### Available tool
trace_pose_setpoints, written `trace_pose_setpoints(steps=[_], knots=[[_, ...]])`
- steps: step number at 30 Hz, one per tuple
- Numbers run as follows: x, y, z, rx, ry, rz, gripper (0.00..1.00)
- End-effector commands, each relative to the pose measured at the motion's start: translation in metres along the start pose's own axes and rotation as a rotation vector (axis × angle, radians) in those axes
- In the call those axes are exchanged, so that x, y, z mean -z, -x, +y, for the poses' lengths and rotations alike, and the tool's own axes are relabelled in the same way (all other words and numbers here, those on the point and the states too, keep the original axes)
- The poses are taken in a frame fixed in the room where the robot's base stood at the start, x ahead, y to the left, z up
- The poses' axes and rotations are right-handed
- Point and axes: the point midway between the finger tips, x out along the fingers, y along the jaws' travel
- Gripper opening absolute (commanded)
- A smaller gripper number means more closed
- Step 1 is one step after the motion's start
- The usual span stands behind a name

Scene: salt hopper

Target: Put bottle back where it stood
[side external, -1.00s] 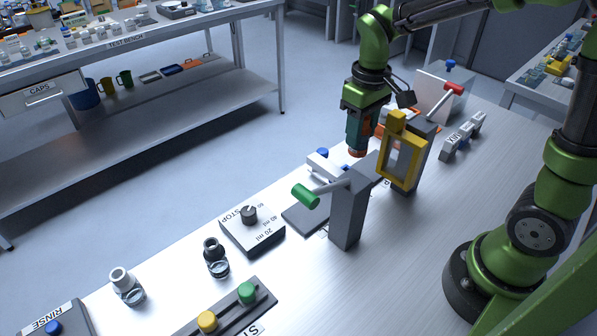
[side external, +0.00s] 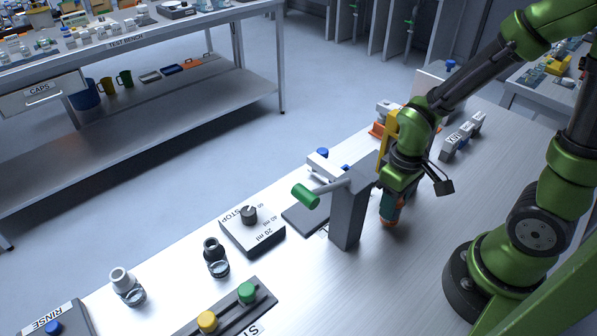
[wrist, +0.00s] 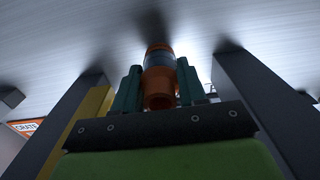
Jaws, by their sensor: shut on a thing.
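My gripper (side external: 390,206) points down just right of the grey post with the green handle (side external: 347,215), low over the bench. Its teal fingers also show in the wrist view (wrist: 159,84), shut on an orange bottle (wrist: 158,56) with a grey band. The bottle's lower end (side external: 388,223) shows below the fingers in the side view. I cannot tell whether it touches the bench top. The spot where it stood cannot be made out.
Grey uprights (wrist: 262,95) stand close on both sides of my gripper in the wrist view. A yellow frame (side external: 392,128) is behind my wrist. A dial box (side external: 252,230) and dark flask (side external: 216,258) stand at left. The bench front (side external: 330,300) is clear.

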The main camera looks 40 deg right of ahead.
Motion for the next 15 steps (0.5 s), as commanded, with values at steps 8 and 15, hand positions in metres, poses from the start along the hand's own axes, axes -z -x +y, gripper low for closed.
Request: trace_pose_setpoints(steps=[8,15], knots=[[0.0001,-0.0103,0.0000,0.000,0.000,0.001,0.09],[0.0002,-0.0132,0.0000,0.000,0.000,0.001,0.44]])
